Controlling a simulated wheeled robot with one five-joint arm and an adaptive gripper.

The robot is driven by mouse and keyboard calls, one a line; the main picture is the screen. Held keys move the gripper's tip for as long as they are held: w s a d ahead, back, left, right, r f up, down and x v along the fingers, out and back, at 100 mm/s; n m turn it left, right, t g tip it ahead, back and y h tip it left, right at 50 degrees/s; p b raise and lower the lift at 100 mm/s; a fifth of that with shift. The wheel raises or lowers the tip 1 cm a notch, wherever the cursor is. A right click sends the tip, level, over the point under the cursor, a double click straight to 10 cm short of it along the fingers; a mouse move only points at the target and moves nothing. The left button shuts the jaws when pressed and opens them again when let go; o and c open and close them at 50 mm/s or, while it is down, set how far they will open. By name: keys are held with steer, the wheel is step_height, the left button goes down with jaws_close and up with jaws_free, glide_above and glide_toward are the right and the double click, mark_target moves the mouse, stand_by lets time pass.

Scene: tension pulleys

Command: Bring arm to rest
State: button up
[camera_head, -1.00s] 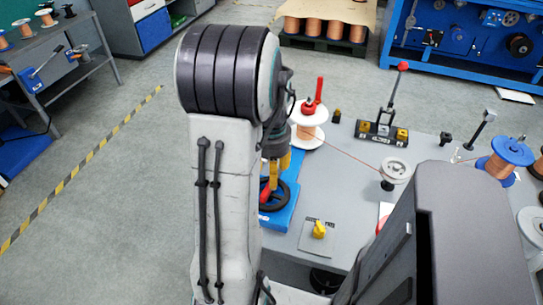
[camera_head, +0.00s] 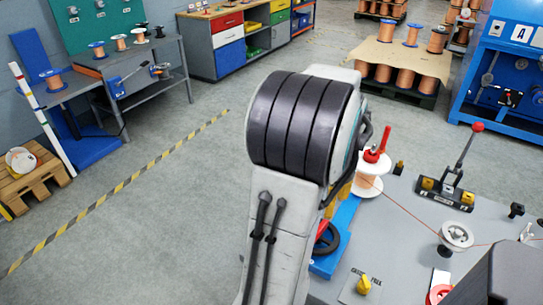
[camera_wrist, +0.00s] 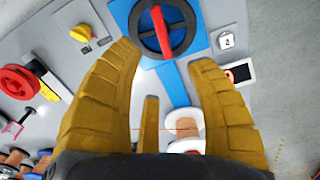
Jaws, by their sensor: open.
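My gripper (camera_wrist: 168,75) shows in the wrist view with its yellow fingers spread apart and nothing between the tips. Beyond the fingers are a black handwheel with a red bar (camera_wrist: 160,28) on a blue base (camera_wrist: 201,40), and a white-flanged spool (camera_wrist: 186,128). In the head view my arm stands bent in the middle and hides most of the gripper. The handwheel (camera_head: 328,240) and its blue base (camera_head: 335,258) show just right of my arm. The spool with a red top (camera_head: 370,180) stands behind them.
The grey bench (camera_head: 400,225) carries a lever with a red knob (camera_head: 477,127), a pulley (camera_head: 456,236) with copper wire, and a yellow knob (camera_head: 364,285). A pallet of copper spools (camera_head: 405,75) stands behind. Open floor (camera_head: 180,220) lies left of my arm.

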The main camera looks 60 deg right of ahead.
stand_by(0.4)
steer(key=a+f+n, duration=0.3)
steer(key=a, duration=0.3)
steer(key=w+a+r+n+t+p, duration=0.1)
steer(key=w+a+r+n, duration=0.3)
steer(key=a, duration=0.5)
steer(key=w+a+r+n+t+p, duration=0.1)
steer(key=w+a+r+n+p, duration=0.1)
steer(key=w+a+r+n, duration=0.2)
steer(key=w+a+r+n+t+p, duration=0.1)
steer(key=w+a+r+n, duration=0.3)
steer(key=a+n, duration=0.4)
steer(key=w+a+p, duration=0.1)
steer(key=a, duration=0.4)
steer(key=shift+w+a+p, duration=0.3)
steer(key=shift+a, duration=0.1)
steer(key=shift+d, duration=0.1)
